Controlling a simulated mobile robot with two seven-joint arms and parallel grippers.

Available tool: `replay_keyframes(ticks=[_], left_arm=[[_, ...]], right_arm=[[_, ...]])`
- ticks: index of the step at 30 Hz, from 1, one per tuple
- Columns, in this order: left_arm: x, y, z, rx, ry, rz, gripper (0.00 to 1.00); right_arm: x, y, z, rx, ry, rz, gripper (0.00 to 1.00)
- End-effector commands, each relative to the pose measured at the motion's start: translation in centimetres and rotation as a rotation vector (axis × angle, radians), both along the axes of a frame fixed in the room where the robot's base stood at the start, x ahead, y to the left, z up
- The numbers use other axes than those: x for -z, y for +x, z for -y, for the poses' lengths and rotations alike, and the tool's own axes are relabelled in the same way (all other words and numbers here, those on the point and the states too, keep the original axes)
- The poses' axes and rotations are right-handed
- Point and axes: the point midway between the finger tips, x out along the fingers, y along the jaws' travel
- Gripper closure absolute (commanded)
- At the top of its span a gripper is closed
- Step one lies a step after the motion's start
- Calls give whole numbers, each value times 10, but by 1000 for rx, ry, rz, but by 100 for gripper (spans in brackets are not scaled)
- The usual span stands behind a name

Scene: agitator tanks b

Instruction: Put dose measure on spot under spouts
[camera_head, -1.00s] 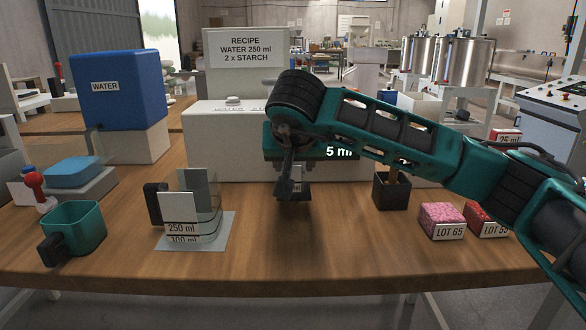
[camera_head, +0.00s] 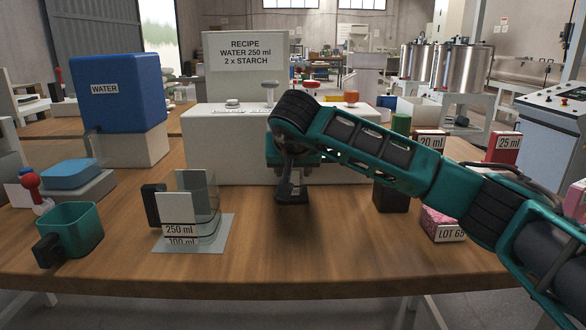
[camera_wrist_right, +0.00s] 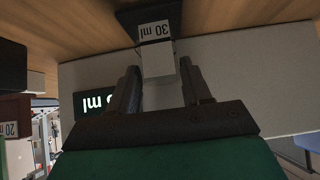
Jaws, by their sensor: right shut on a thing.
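My right gripper (camera_wrist_right: 163,88) is shut on the pale upright handle (camera_wrist_right: 158,66) of a dark dose measure labelled 30 ml (camera_wrist_right: 158,24), seen in the right wrist view. In the head view the dark measure (camera_head: 292,197) hangs low at the table in front of the white dispenser (camera_head: 222,145), below my right gripper (camera_head: 290,178). I cannot tell whether it touches the table. The spouts and the spot under them are hidden behind my right arm and the measure. My left gripper is not in view.
A clear jug (camera_head: 200,205) stands on a grey mat (camera_head: 222,238), left of the measure. A teal cup (camera_head: 72,230) and blue water tank (camera_head: 125,90) are further left. A dark box (camera_head: 390,198) and a LOT 65 packet (camera_head: 440,224) are at right. The front middle table is clear.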

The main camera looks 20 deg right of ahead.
Motion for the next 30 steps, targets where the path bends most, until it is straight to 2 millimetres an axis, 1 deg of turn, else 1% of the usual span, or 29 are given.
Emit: replay_keyframes(ticks=[4, 5, 12, 19, 22, 26, 30], left_arm=[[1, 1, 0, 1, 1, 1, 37], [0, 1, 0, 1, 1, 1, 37], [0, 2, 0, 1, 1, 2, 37], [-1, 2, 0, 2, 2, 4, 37], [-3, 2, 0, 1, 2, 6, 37], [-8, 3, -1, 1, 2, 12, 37], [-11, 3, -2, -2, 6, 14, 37]], right_arm=[[4, 0, 0, 1, -1, 0, 100], [3, 0, 0, 1, -1, 0, 49], [3, 0, 0, 0, 0, -1, 26], [2, 0, 0, 0, 0, -1, 26], [-3, -2, -1, -1, 0, 1, 26], [-19, -14, -5, -4, 0, 3, 26], [-42, -35, -11, -3, 0, 5, 26]])
